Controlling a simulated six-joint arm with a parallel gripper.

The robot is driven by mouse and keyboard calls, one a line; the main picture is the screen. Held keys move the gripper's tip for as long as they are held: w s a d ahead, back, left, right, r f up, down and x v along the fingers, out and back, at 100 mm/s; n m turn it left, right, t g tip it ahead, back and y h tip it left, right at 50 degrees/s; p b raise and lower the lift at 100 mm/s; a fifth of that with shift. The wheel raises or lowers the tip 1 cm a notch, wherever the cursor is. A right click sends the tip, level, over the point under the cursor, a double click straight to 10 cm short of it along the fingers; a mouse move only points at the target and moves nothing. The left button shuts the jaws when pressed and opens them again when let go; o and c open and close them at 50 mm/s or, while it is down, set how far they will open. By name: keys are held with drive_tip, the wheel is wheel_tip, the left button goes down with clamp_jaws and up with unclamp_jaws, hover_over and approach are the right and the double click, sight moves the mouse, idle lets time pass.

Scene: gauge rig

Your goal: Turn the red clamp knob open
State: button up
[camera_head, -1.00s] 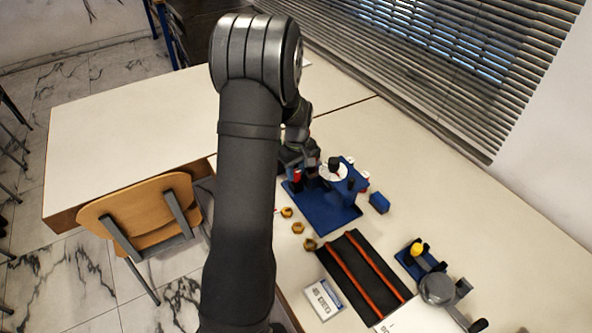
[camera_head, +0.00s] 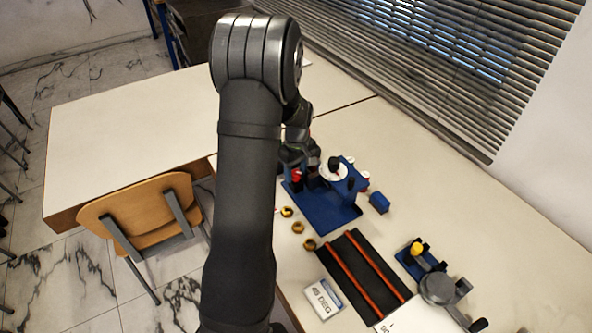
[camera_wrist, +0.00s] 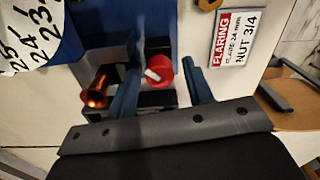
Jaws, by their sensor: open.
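The red clamp knob (camera_wrist: 163,68) with a white mark shows in the wrist view, between the two blue fingers of my gripper (camera_wrist: 160,65). The fingers are apart, with a visible gap on each side of the knob. In the head view the red knob (camera_head: 297,175) is at the left of the blue rig (camera_head: 323,212), under the end of my arm, which partly hides it. A copper flared tube (camera_wrist: 97,90) lies left of the left finger. A white numbered dial (camera_wrist: 30,38) is at the upper left; it also shows in the head view (camera_head: 326,174).
A label card (camera_wrist: 236,42) lies right of the rig. Several brass nuts (camera_head: 298,227), a display box (camera_head: 322,299), a black mat with red rails (camera_head: 350,262) and a blue block (camera_head: 379,203) surround the rig. The table behind is clear.

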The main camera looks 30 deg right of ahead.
drive_tip(key=shift+r, duration=0.1)
drive_tip(key=shift+d+r, duration=0.15)
drive_tip(key=shift+r, duration=3.8)
drive_tip(key=r+m, duration=0.1)
drive_tip(key=m, duration=1.4)
approach(297, 172)
drive_tip(key=f, duration=0.8)
drive_tip(key=shift+a+f, duration=0.3)
drive_tip(key=shift+f, duration=0.1)
